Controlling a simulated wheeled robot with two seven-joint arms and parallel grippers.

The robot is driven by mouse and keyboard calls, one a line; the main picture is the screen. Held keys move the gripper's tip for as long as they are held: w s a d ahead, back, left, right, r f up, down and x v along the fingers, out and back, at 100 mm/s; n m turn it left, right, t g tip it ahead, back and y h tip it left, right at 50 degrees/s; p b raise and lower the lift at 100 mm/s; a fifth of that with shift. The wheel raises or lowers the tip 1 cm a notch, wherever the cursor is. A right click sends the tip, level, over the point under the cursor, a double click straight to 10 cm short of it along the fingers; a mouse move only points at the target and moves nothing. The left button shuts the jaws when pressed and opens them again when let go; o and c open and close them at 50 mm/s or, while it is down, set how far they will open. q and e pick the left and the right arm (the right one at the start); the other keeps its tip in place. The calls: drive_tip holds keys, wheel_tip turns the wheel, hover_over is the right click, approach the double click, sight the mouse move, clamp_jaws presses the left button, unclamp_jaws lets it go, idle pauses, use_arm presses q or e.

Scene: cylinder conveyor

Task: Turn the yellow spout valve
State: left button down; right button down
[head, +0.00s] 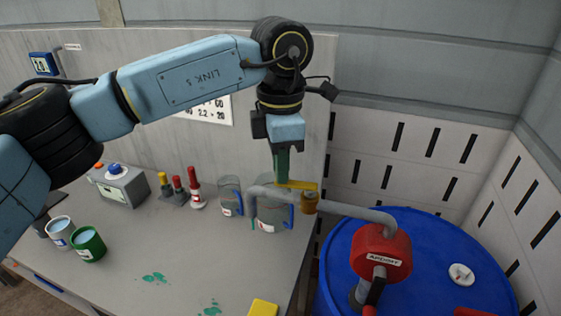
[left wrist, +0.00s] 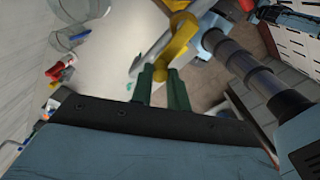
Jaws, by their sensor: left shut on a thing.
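The yellow spout valve (head: 302,185) is a flat handle on a brass fitting (head: 309,203) along the grey spout pipe (head: 355,211). My left gripper (head: 282,178) reaches down from above, with its green fingers at the handle's left end. In the left wrist view, the fingers (left wrist: 158,86) stand on either side of the end of the yellow handle (left wrist: 178,42) and are shut on it. The fingers hide part of that end. A clear jug (head: 272,218) with a blue handle stands under the spout's outlet. My right gripper is in neither view.
A red pump (head: 381,252) sits on a blue drum (head: 440,250) at the right. The grey bench (head: 150,240) holds another clear jug (head: 230,198), small cones (head: 194,188), a grey button box (head: 118,186), a white cup (head: 60,231) and a green cup (head: 88,244).

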sight(306, 187)
use_arm(q)
drive_tip(key=shift+s+f+n+b, duration=0.1)
drive_tip(key=shift+s+n+b, duration=0.15)
drive_tip(key=shift+n+b, duration=0.35)
drive_tip(key=s+n+b, duration=0.1)
drive_tip(key=n+b, duration=0.1)
drive_tip(key=n, duration=0.2)
drive_tip(key=s+d+n+b, duration=0.1)
drive_tip(key=s+n+b, duration=0.1)
drive_tip(key=n+b, duration=0.1)
drive_tip(key=s+d+n+b, duration=0.1)
drive_tip(key=s+n+b, duration=0.1)
drive_tip(key=n, duration=0.3)
drive_tip(key=shift+d+b, duration=0.2)
drive_tip(key=shift+b, duration=0.3)
drive_tip(key=shift+s+d+n+b, duration=0.15)
drive_tip(key=shift+d+n+b, duration=0.2)
drive_tip(key=shift+n, duration=0.45)
drive_tip(key=shift+s+d+n+b, duration=0.15)
drive_tip(key=shift+d+n+b, duration=0.2)
drive_tip(key=shift+n, duration=0.45)
drive_tip(key=c, duration=1.3)
unclamp_jaws()
drive_tip(key=shift+c, duration=0.2)
